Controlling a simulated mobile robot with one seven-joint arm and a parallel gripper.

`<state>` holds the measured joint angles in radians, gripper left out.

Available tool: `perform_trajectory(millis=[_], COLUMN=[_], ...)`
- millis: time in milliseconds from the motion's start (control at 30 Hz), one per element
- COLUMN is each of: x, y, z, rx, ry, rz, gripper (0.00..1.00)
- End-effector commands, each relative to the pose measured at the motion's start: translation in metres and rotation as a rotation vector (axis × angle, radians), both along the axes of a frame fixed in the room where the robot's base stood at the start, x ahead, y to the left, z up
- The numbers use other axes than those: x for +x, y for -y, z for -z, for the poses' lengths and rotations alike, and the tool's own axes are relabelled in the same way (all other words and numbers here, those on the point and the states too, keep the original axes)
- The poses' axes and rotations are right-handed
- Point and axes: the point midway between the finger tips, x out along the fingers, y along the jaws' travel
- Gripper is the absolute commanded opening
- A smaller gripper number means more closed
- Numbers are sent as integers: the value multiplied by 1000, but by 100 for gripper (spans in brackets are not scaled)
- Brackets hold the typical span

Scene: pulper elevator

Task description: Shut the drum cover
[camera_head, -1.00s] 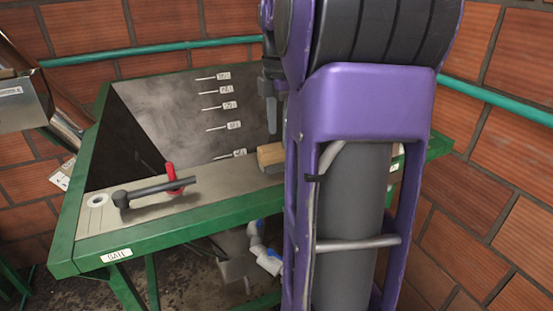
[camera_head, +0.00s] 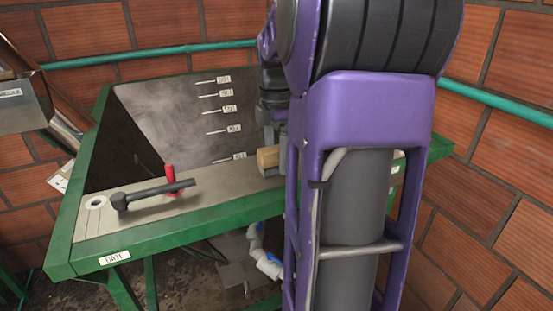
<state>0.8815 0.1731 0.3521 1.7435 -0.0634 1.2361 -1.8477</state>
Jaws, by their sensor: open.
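I cannot make out a drum cover in this view; my purple arm hides much of the right side. My gripper (camera_head: 275,134) points down at the right of the hopper, partly hidden behind the arm. It is open, with its fingers close to a small wooden block or grip (camera_head: 268,157) on a grey metal piece. Whether they touch it I cannot tell. The green-framed hopper (camera_head: 172,105) has a sloping grey back plate with several labelled marks. A dark lever (camera_head: 152,193) with a red piece (camera_head: 170,181) lies on its front ledge, above a "GATE" label.
A green pipe (camera_head: 150,54) runs along the brick wall (camera_head: 480,190) behind. A metal chute (camera_head: 25,98) stands at the left.

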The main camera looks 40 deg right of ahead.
Motion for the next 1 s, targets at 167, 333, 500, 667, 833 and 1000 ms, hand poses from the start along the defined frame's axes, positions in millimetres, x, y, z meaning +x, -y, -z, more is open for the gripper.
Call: perform_trajectory(millis=[167, 333, 500, 667, 833, 1000], x=[0, 0, 0, 0, 0, 0], y=[0, 0, 0, 0, 0, 0], z=[3, 3, 3, 3, 3, 3], rx=[0, 0, 0, 0, 0, 0], ry=[0, 0, 0, 0, 0, 0], rz=[-1, -1, -1, 0, 0, 0], gripper=[80, 80, 75, 46, 15, 0])
